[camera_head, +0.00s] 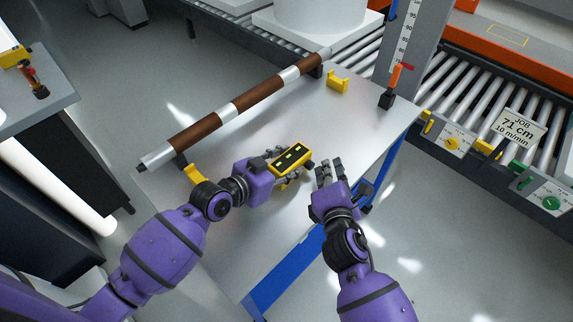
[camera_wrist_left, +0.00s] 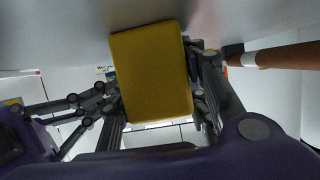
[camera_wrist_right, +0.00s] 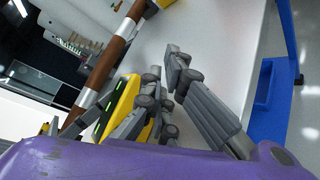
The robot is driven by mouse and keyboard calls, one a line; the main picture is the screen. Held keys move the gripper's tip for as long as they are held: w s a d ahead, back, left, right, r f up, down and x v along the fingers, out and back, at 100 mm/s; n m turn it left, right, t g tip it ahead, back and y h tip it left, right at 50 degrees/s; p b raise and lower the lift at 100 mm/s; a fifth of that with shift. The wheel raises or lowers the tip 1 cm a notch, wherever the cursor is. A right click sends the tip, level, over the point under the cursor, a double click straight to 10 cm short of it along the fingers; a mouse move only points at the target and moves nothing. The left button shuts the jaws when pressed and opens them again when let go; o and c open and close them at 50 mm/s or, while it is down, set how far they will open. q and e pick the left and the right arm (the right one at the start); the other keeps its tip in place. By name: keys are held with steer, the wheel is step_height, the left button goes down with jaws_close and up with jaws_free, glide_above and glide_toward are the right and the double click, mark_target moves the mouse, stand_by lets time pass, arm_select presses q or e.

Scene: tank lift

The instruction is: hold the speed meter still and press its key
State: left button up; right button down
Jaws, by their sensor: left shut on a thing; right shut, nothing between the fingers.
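The speed meter (camera_head: 291,157) is a yellow box with a black face and green lit marks. My left gripper (camera_head: 287,166) is shut on it above the front part of the table. In the left wrist view the meter's plain yellow side (camera_wrist_left: 150,75) fills the space between the fingers (camera_wrist_left: 155,80). My right gripper (camera_head: 325,172) is shut and empty, just right of the meter and apart from it. In the right wrist view the meter (camera_wrist_right: 120,103) is left of the right fingers (camera_wrist_right: 175,65). I cannot make out the key.
A brown and white striped roller (camera_head: 230,112) lies along the table's (camera_head: 235,142) far left edge. A conveyor with a job sign (camera_head: 520,130) runs beyond the right side.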

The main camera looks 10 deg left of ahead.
steer(key=shift+w+a, duration=0.25)
steer(key=shift+a, duration=0.2)
stand_by(0.5)
steer(key=shift+s+d, duration=0.1)
steer(key=shift+d, duration=0.05)
steer(key=shift+s+d, duration=0.45)
steer(key=shift+d, duration=0.25)
arm_select(q)
steer(key=o, duration=1.4)
arm_select(e)
steer(key=s+d, duration=0.2)
steer(key=d, duration=0.1)
steer(key=s+d, duration=0.1)
steer(key=d, duration=0.1)
arm_select(q)
steer(key=v, duration=1.2)
steer(key=shift+r, duration=0.1)
arm_select(e)
steer(key=shift+s, duration=0.1)
